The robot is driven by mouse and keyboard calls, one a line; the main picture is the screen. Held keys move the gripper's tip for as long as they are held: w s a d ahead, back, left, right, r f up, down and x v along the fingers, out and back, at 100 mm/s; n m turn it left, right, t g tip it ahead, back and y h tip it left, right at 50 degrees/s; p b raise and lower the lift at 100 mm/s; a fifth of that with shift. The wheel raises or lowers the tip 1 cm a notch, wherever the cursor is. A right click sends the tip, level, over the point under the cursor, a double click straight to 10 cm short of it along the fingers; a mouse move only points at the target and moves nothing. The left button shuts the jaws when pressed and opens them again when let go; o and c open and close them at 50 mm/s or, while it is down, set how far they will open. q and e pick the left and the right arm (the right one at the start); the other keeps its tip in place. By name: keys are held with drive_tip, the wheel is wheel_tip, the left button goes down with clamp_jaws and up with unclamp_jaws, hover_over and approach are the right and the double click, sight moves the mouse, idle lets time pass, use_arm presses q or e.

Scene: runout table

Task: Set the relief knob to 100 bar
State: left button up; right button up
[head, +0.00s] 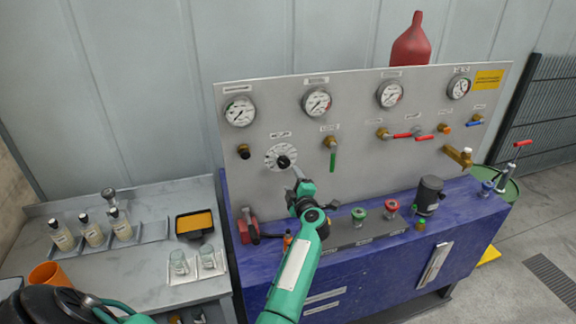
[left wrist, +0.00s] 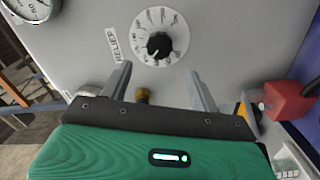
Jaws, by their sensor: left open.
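The relief knob (head: 283,161) is a small black knob at the centre of a round white numbered dial on the grey panel. In the left wrist view the black knob (left wrist: 160,44) sits on its dial beside a label reading RELIEF. The dial numbers are too small to read surely, so I cannot tell its setting. My left gripper (head: 298,174) is just in front of and slightly right of the dial in the head view. Its two fingers are apart and empty in the left wrist view (left wrist: 160,82), with the knob beyond the fingertips, not between them. My right gripper is not seen.
Several pressure gauges (head: 240,111) line the panel top. A red block (left wrist: 291,101) shows beside my gripper. A side table (head: 150,266) holds bottles and glasses.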

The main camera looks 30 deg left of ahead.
use_arm(q)
drive_tip(key=v, duration=0.3)
drive_tip(key=shift+p, duration=0.3)
